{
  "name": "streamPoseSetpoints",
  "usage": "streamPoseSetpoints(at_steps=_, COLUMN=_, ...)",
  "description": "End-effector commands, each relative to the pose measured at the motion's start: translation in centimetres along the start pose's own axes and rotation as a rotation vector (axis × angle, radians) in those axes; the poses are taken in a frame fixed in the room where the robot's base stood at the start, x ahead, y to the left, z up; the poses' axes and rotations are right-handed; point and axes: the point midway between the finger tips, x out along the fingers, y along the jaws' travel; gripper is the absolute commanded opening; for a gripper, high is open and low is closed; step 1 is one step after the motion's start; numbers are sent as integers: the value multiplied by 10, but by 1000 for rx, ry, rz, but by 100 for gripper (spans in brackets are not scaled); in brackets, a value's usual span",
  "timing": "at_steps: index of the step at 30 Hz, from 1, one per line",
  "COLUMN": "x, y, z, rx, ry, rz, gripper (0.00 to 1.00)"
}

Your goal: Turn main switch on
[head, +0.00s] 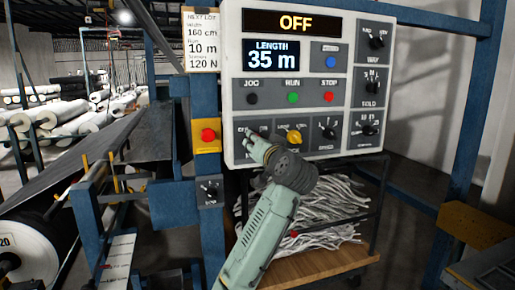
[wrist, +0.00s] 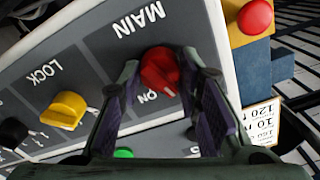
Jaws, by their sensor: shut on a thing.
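The main switch is a red rotary knob (wrist: 160,70) under the word MAIN in the wrist view, with an ON label beside it. My gripper (wrist: 168,86) has its two fingers on either side of the knob and is shut on it. In the head view my gripper (head: 257,142) is at the lower left of the control panel (head: 234,100) and hides the main switch. The panel's top display (head: 295,23) reads OFF. How far the knob is turned is hard to tell between the fingers.
A yellow lock knob (head: 294,137) is just right of my gripper, with several black knobs beyond. A red button on a yellow box (head: 207,147) is close on the left. A rack of grey strips (head: 330,205) stands below the panel.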

Motion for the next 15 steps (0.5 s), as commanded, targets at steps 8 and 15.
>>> streamPoseSetpoints(at_steps=8, x=0, y=0, z=0, rx=265, ry=-4, rz=1, gripper=3)
streamPoseSetpoints(at_steps=15, x=0, y=0, z=0, rx=494, ry=-4, rz=0, gripper=3)
